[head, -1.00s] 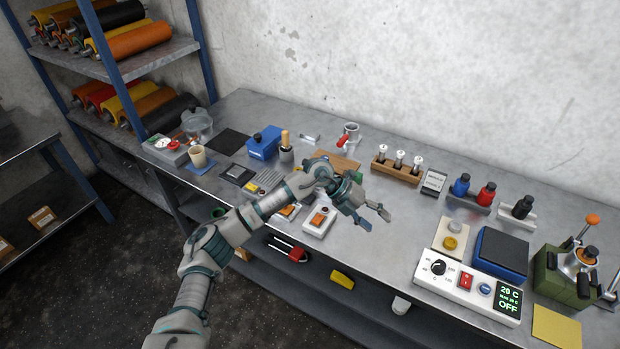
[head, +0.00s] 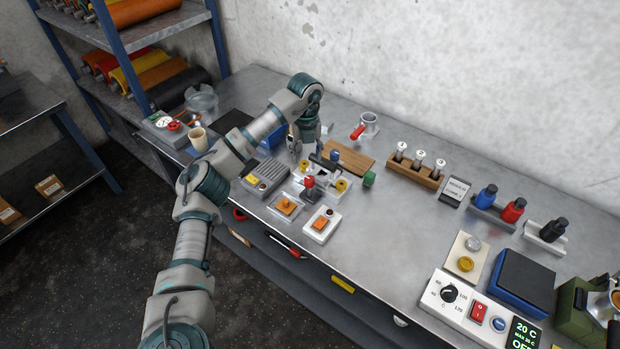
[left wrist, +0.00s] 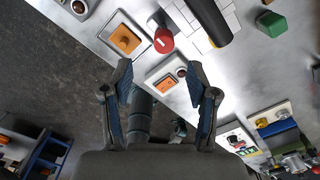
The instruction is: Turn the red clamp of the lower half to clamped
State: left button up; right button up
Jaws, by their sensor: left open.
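A red knob (head: 308,183) stands upright on a small pale fixture (head: 325,178) with yellow knobs and a dark bar; I take it for the red clamp. In the left wrist view the red knob (left wrist: 163,40) shows from above, beside a black cylinder (left wrist: 210,22). My left gripper (head: 300,148) points down behind the fixture, apart from the red knob. In the left wrist view the gripper (left wrist: 160,72) has its fingers spread with nothing between them. The clamp's exact setting cannot be told. My right gripper is out of view.
A red-handled metal cup (head: 368,122) stands behind. The bench right of the switch boxes is clear.

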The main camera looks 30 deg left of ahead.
pick_arm(q)
send_over(310, 178)
jog(key=a, duration=0.2)
notch_tip(310, 178, down, 5)
jog(key=shift+w+r, duration=0.1)
jog(key=d+f, duration=0.1)
jog(key=f, duration=0.2)
jog(key=d+f, duration=0.1)
jog(key=shift+d+f+b, duration=0.25)
jog(key=shift+d+b, duration=0.1)
jog(key=shift+b, duration=0.05)
jog(key=shift+f, duration=0.3)
jog(key=shift+a+f, duration=0.25)
jog(key=shift+a, duration=0.7)
jog(key=shift+c, duration=0.5)
jog(key=shift+a, duration=0.15)
jog(key=c, duration=0.4)
jog(key=shift+f, duration=0.1)
jog(key=c, duration=0.4)
jog(key=shift+d, duration=0.4)
grip_shut()
jog(key=shift+d, duration=0.4)
jog(key=shift+a, duration=0.15)
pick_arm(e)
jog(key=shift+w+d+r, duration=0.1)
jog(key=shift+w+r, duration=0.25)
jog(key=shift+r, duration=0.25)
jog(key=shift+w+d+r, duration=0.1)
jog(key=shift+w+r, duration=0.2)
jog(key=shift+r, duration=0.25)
